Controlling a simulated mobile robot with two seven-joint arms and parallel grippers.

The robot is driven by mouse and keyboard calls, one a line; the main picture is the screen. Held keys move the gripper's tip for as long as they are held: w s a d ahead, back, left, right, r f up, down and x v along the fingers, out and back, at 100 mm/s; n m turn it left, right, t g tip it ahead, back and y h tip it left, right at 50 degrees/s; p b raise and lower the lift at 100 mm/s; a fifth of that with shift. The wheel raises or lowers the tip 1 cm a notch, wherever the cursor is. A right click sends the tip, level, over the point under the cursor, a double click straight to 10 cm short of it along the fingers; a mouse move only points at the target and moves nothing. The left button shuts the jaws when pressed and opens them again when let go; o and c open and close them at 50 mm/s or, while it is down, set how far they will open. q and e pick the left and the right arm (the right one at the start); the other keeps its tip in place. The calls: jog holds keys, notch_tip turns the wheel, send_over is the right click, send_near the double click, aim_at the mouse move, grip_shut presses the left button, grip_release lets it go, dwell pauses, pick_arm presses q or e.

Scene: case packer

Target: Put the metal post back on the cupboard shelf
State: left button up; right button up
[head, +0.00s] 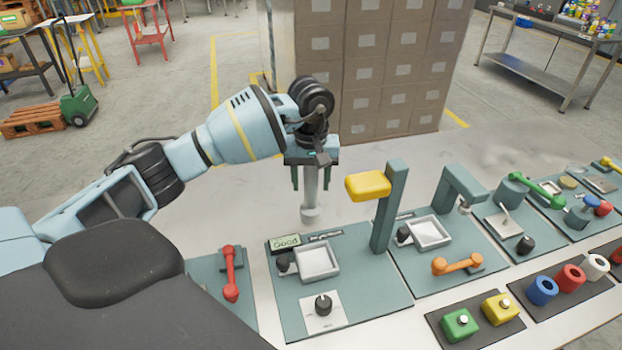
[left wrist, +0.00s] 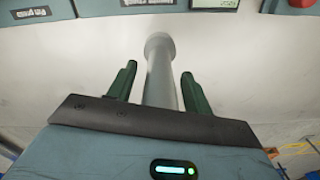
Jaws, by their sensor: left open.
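The metal post (head: 310,205) is a grey cylinder with a wider foot. It looks upright on the pale worktop (head: 270,208), behind the teal panels. My left gripper (head: 311,180) points down over it, its two green fingers open on either side of the post. In the left wrist view the post (left wrist: 160,78) runs between the fingertips (left wrist: 158,82), with a visible gap on both sides. The post's upper end is hidden by the gripper. No cupboard shelf can be made out. My right gripper is not in view.
Just right of the post stands a teal pillar (head: 389,205) with a yellow block (head: 368,186) sticking out towards it. Teal panels (head: 355,285) with trays, knobs and handles fill the front. Stacked cardboard boxes (head: 385,60) rise behind. The worktop left of the post is clear.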

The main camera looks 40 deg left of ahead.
pick_arm(q)
notch_tip(320, 180, up, 12)
jog(key=shift+r, duration=0.2)
jog(key=shift+f, duration=0.15)
